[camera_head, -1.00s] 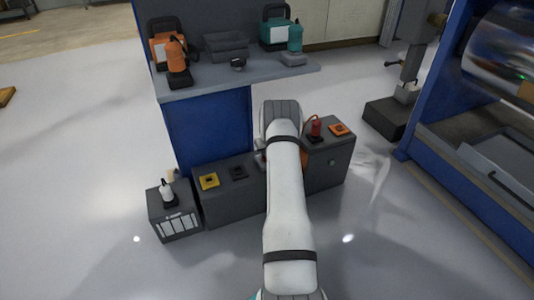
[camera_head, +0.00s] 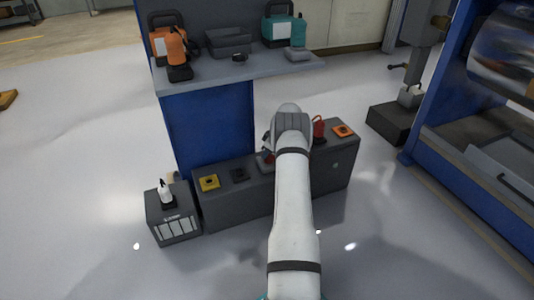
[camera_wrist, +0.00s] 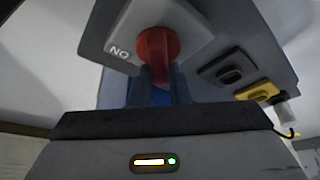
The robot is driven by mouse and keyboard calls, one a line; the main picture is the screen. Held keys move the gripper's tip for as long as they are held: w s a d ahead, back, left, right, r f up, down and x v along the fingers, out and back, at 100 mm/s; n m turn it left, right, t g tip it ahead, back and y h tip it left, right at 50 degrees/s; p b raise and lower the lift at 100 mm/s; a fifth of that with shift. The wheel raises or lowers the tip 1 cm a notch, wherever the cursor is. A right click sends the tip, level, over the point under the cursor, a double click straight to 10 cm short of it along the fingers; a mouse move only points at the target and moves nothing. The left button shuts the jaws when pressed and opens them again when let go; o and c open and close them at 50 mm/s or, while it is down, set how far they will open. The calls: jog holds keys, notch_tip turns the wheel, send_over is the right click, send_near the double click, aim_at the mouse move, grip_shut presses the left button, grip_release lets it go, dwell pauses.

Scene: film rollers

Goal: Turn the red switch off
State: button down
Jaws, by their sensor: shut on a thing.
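The red switch (camera_wrist: 158,45) is a red knob on a light grey plate, shown close up in the wrist view. The word ON is printed on the plate beside the knob and appears upside down. My gripper (camera_wrist: 158,88) has its two dark fingers shut on the knob's handle. In the head view, the switch's plate (camera_head: 264,160) shows only in part on the low dark cabinet. My arm covers the rest there and hides my fingertips.
A shelf (camera_head: 215,77) with tools stands behind. A blue machine frame (camera_head: 432,100) is at right.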

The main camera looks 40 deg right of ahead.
jog(key=shift+w+r+n, duration=0.1)
jog(key=shift+n, duration=0.3)
jog(key=c, duration=1.4)
grip_release()
jog(key=shift+o, duration=0.2)
jog(key=shift+p+v, duration=1.7)
jog(key=shift+v, duration=2.15)
jog(key=shift+d, duration=0.1)
